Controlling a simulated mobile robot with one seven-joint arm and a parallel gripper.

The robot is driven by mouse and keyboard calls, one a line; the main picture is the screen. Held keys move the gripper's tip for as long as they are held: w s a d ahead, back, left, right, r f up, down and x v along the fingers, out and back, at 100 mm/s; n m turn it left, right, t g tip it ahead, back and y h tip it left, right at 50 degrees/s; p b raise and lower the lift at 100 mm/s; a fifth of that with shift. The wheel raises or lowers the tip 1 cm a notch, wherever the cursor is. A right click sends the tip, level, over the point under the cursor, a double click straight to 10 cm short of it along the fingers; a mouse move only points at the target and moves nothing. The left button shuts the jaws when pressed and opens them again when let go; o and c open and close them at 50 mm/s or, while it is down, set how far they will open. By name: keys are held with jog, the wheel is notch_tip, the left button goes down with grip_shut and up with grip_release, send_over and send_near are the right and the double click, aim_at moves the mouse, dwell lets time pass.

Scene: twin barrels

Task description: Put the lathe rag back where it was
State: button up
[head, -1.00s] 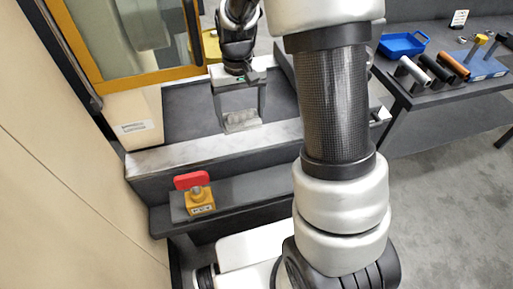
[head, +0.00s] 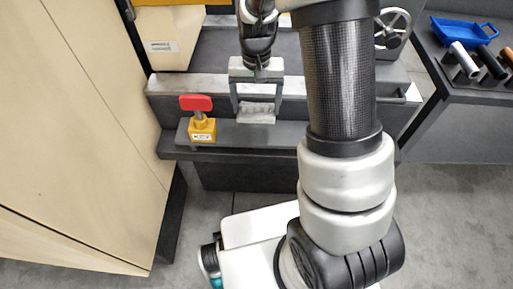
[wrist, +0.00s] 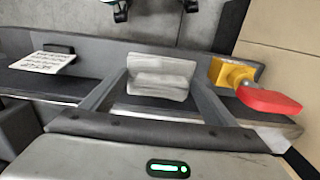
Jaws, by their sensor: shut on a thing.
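My gripper (head: 256,108) is shut on the lathe rag (head: 257,113), a small grey folded cloth held between the fingertips. The rag also shows in the wrist view (wrist: 160,78), between the two fingers. In the head view it hangs in front of the lathe's pale front edge, over the dark shelf (head: 285,132). I cannot tell whether it touches the shelf.
A yellow block (head: 202,129) with a red handle (head: 196,102) stands on the shelf left of my gripper. A white printed card (wrist: 42,62) shows in the wrist view. A blue tray (head: 464,31) and several cylinders lie on the right-hand bench. Beige panels stand at left.

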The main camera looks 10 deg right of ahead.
jog(key=shift+s+f, duration=0.25)
jog(key=shift+s+a+f, duration=0.1)
jog(key=shift+s+f, duration=0.05)
jog(key=shift+f, duration=0.15)
notch_tip(320, 180, down, 10)
jog(key=b, duration=0.2)
jog(key=shift+r+b, duration=0.25)
jog(key=shift+b, duration=0.05)
jog(key=shift+f, duration=0.2)
jog(key=o, duration=0.9)
jog(key=shift+r, duration=0.1)
